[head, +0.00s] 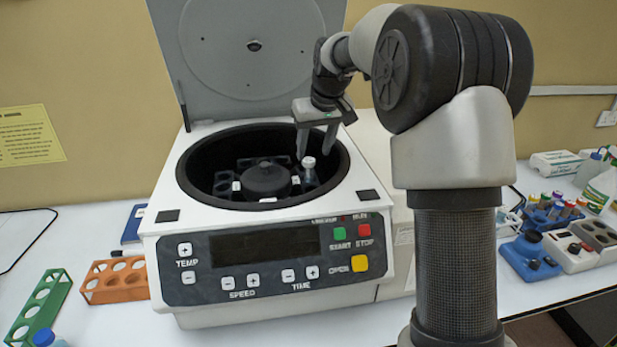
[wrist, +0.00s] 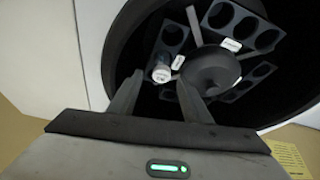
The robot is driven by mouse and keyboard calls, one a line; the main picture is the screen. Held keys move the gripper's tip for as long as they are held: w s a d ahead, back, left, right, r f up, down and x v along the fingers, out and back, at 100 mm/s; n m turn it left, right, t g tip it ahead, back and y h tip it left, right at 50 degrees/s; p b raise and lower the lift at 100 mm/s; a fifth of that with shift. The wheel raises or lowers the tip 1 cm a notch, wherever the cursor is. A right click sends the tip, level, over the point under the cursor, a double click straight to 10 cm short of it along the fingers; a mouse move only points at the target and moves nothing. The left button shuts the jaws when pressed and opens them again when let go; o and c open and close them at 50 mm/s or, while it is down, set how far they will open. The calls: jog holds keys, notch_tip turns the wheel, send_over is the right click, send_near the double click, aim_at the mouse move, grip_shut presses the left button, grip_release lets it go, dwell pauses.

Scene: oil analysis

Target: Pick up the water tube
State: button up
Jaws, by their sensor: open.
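A tube with a pale cap (head: 308,163) stands in the rotor at the right side of the open centrifuge (head: 165,236). It also shows in the wrist view as a whitish capped tube (wrist: 161,72) in a holder, left of the dark central hub (wrist: 211,70). I cannot read a label saying it holds water. My gripper (head: 316,146) is open and empty, pointing down at the bowl, its fingers just above and near the tube's cap. In the wrist view my gripper (wrist: 158,92) has its fingers spread, with the tube showing between and beyond them.
The centrifuge lid (head: 250,50) is raised behind the bowl. The bowl wall lies close to the tube. An orange rack (head: 113,281) and a green rack (head: 38,305) stand at left. A rack of coloured tubes (head: 548,213) and a blue device (head: 530,258) stand at right.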

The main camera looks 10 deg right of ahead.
aim_at(310, 161)
jog(key=shift+a+p+x, duration=0.2)
jog(key=shift+p+x, duration=0.3)
jog(key=shift+x, duration=3.1)
jog(key=shift+c, duration=0.4)
jog(key=shift+r, duration=0.1)
jog(key=c, duration=0.9)
jog(key=shift+r, duration=5)
jog(key=shift+c, duration=0.2)
